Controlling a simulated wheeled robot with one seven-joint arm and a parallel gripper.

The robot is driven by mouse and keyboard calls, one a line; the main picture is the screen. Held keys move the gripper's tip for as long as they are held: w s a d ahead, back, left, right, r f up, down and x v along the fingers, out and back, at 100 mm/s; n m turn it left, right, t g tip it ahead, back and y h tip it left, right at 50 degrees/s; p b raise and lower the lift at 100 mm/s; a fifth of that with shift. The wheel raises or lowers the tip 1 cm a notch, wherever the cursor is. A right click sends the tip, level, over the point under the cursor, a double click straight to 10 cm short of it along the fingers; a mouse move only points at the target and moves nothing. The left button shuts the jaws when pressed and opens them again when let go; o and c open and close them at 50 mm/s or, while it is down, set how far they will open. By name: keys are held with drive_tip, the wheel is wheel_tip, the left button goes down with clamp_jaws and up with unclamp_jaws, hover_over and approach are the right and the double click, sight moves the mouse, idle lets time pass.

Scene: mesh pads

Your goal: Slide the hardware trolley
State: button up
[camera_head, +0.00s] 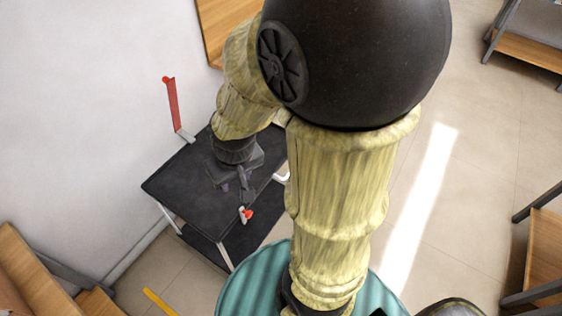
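The hardware trolley (170,185) stands against the white wall, left of centre. It has a dark top, a lower dark shelf (252,240) and pale legs. A red upright bar (173,104) rises from its far left corner. A small red and white part (246,215) shows at its near edge, and a white curved piece (282,179) at its right side. My gripper (238,192) points down over the top near that red and white part. The fingers are small and dark against the dark top, so I cannot tell their opening or whether they touch the trolley. My arm hides the trolley's far right part.
A wooden bench-like piece (40,275) stands at the lower left, and a yellow strip (158,301) lies on the floor beside it. Wood and metal furniture (545,250) stands at the right edge, with more at the upper right (530,48). The tiled floor between is open.

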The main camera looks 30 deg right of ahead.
drive_tip(key=w+d+f+n+t+h+b, duration=0.1)
drive_tip(key=w+d+f+n+t+b, duration=0.2)
drive_tip(key=w+d+f+b, duration=0.5)
drive_tip(key=w+d+f+n+t+b, duration=0.2)
drive_tip(key=w+d+f+n+b, duration=0.25)
drive_tip(key=d, duration=0.55)
drive_tip(key=w+d+f+n+t+h+b, duration=0.1)
drive_tip(key=w+d+f+n+t+b, duration=0.2)
drive_tip(key=w+d+f+b, duration=0.5)
drive_tip(key=s+d+f+n+t+y+b, duration=0.35)
drive_tip(key=d+f+n+b, duration=0.3)
drive_tip(key=d+f, duration=0.3)
drive_tip(key=s+d+f+n+y+b, duration=0.2)
drive_tip(key=s+f+b, duration=0.2)
drive_tip(key=s+f, duration=0.1)
drive_tip(key=s+d+f+n+y+b, duration=0.2)
drive_tip(key=s+d+f+n+b, duration=0.1)
drive_tip(key=s, duration=0.4)
wheel_tip(320, 180, down, 2)
drive_tip(key=shift+s+n+b, duration=0.15)
drive_tip(key=shift+n+b, duration=0.15)
drive_tip(key=shift+b, duration=0.15)
